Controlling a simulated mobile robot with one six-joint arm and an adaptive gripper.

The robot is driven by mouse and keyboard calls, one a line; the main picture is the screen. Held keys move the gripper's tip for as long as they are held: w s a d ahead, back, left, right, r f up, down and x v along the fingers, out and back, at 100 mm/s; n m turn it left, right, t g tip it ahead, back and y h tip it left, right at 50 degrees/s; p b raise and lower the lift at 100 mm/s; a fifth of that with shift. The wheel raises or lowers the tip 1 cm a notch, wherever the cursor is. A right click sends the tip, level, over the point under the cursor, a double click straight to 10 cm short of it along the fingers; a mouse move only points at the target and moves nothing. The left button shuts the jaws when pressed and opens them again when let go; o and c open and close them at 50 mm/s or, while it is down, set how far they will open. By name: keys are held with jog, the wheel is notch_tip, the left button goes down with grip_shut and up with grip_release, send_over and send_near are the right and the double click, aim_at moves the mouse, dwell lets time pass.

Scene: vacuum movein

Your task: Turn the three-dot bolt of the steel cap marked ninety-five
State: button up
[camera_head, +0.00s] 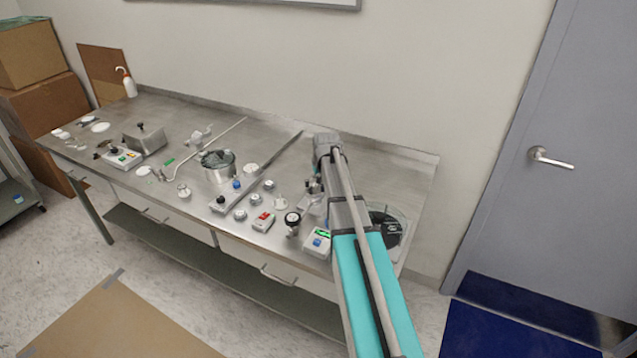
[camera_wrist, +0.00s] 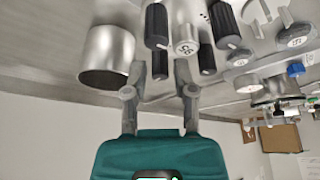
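In the wrist view, a round steel cap (camera_wrist: 187,47) bears a number that reads as ninety-five upside down. Several black knob-headed bolts stand around it: upper left (camera_wrist: 157,25), upper right (camera_wrist: 226,22), lower left (camera_wrist: 160,65) and lower right (camera_wrist: 207,60). Faint dots show on the steel near the upper right bolt, but I cannot count them. My gripper (camera_wrist: 162,72) has its two fingers apart. The lower left bolt shows between them in the picture; I cannot tell whether they touch it. In the head view my arm hides the cap and most of the gripper.
A steel cylinder (camera_wrist: 107,58) stands left of the cap in the wrist view. More marked caps (camera_wrist: 295,38) are to the right.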

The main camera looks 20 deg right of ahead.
jog(key=shift+w+f, duration=0.1)
jog(key=shift+f, duration=0.25)
grip_shut()
jog(key=shift+m, duration=0.5)
jog(key=m+h, duration=0.1)
jog(key=m, duration=0.3)
jog(key=shift+g+h, duration=0.4)
jog(key=m+g+h, duration=0.1)
jog(key=m, duration=0.3)
jog(key=shift+m, duration=0.3)
jog(key=m+g, duration=0.1)
jog(key=m, duration=0.1)
jog(key=m+g+h, duration=0.1)
jog(key=m, duration=0.2)
jog(key=shift+m, duration=0.3)
jog(key=m+g, duration=0.2)
jog(key=m, duration=0.3)
jog(key=shift+m, duration=0.3)
